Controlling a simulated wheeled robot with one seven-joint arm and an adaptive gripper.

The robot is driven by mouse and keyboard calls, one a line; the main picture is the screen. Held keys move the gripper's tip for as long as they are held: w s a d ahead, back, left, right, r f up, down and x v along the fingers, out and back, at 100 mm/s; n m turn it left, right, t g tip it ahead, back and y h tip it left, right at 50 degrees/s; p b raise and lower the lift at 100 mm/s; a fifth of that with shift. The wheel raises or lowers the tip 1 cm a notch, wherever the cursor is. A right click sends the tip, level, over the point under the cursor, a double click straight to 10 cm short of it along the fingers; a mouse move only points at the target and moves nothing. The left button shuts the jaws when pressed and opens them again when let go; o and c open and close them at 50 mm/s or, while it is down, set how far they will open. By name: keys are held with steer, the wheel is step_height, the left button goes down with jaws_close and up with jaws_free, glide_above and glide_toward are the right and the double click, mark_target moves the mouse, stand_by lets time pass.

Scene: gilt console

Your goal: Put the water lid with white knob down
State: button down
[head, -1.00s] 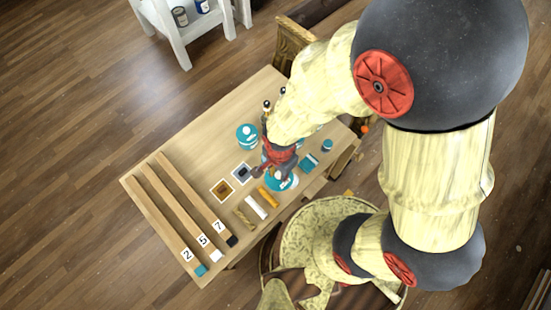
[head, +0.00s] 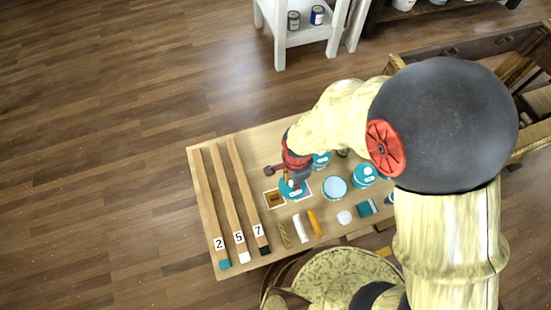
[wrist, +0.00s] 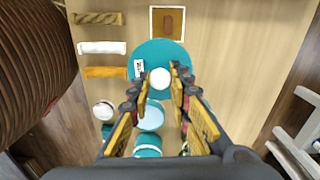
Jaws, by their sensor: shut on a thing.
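The water lid is a teal disc (head: 290,193) with a white knob (wrist: 160,78) and a small white label. My gripper (head: 291,178) is shut on the knob, with a fingertip on each side of it in the wrist view (wrist: 161,84). The lid is over a white-edged card (head: 308,186) and hides most of it; I cannot tell whether it touches the card. An uncovered round pot (head: 334,188) with a pale inside stands to its right; it also shows in the wrist view (wrist: 151,117).
A white-edged card with a brown picture (head: 275,199) lies left of the lid. Teal-topped pots (head: 364,174) stand to the right. Yellow (head: 315,223), white (head: 300,228) and twisted (head: 285,235) sticks lie in front. Wooden strips (head: 229,205) marked 2, 5, 7 lie at left.

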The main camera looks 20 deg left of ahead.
steer(key=shift+w+a+r+m, duration=0.2)
steer(key=shift+w+a, duration=0.15)
steer(key=shift+w, duration=0.1)
steer(key=shift+w+a+r+m, duration=0.2)
steer(key=shift+w+a, duration=0.1)
steer(key=shift+w, duration=0.15)
steer(key=shift+w+a+f, duration=0.1)
steer(key=shift+a+f, duration=0.05)
steer(key=shift+f, duration=0.15)
steer(key=w+a+f+b, duration=0.2)
steer(key=w+a+f, duration=0.2)
steer(key=w+a+f+b, duration=0.2)
steer(key=w+a+f, duration=0.2)
steer(key=shift+w+a+f, duration=0.1)
steer(key=shift+w, duration=0.2)
steer(key=shift+w+a+f, duration=0.35)
steer(key=shift+f, duration=0.2)
steer(key=shift+w+a+f+b, duration=0.1)
steer(key=shift+f+b, duration=0.85)
steer(key=shift+f, duration=0.65)
steer(key=shift+f, duration=0.1)
steer(key=c, duration=1.7)
jaws_free()
steer(key=shift+o, duration=0.2)
